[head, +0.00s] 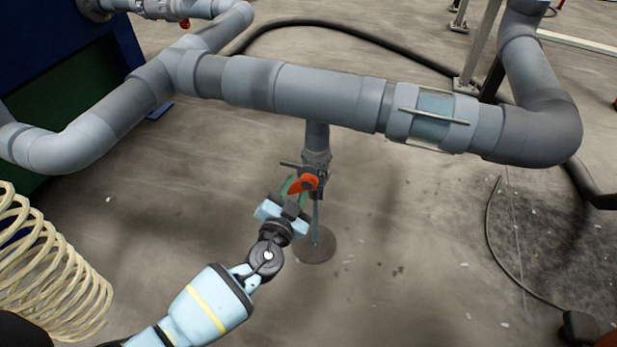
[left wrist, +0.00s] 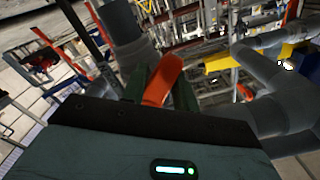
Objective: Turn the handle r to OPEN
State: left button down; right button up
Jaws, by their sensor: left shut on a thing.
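The orange-red handle (head: 306,183) is on a small valve under the grey horizontal pipe, at the middle of the head view. My left gripper (head: 292,189) reaches it from below left and is shut on it, with green fingers beside the handle. In the left wrist view the handle (left wrist: 162,82) stands tilted between the green fingers of the left gripper (left wrist: 158,85). The lower part of the handle is hidden behind the gripper body there. No OPEN marking can be read. My right gripper is not in view.
The grey pipe (head: 290,85) runs across above the valve, with a sight glass (head: 434,117) at right. A thin post under the valve stands on a round floor plate (head: 315,246). A cream coiled hose (head: 45,265) is at left. A black hose lies behind.

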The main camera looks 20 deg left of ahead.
pick_arm(q)
jog(key=c, duration=2.2)
grip_release()
jog(key=d+n, duration=0.2)
jog(key=n, duration=0.1)
jog(key=shift+w+d+h, duration=0.1)
jog(key=shift+d+h, duration=0.15)
jog(key=shift+h, duration=0.05)
jog(key=shift+w+d, duration=0.1)
jog(key=shift+d+n, duration=0.1)
jog(key=shift+n, duration=0.2)
jog(key=n, duration=0.1)
jog(key=d+n, duration=0.1)
jog(key=n, duration=0.1)
jog(key=shift+d, duration=0.1)
jog(key=c, duration=0.9)
grip_release()
jog(key=shift+c, duration=0.2)
jog(key=shift+o, duration=0.5)
jog(key=shift+s+a+f, duration=0.2)
jog(key=shift+a+f, duration=0.05)
jog(key=shift+a, duration=0.05)
jog(key=s, duration=0.6)
jog(key=shift+s+a+n, duration=0.25)
jog(key=shift+s+n, duration=0.05)
jog(key=shift+s, duration=0.1)
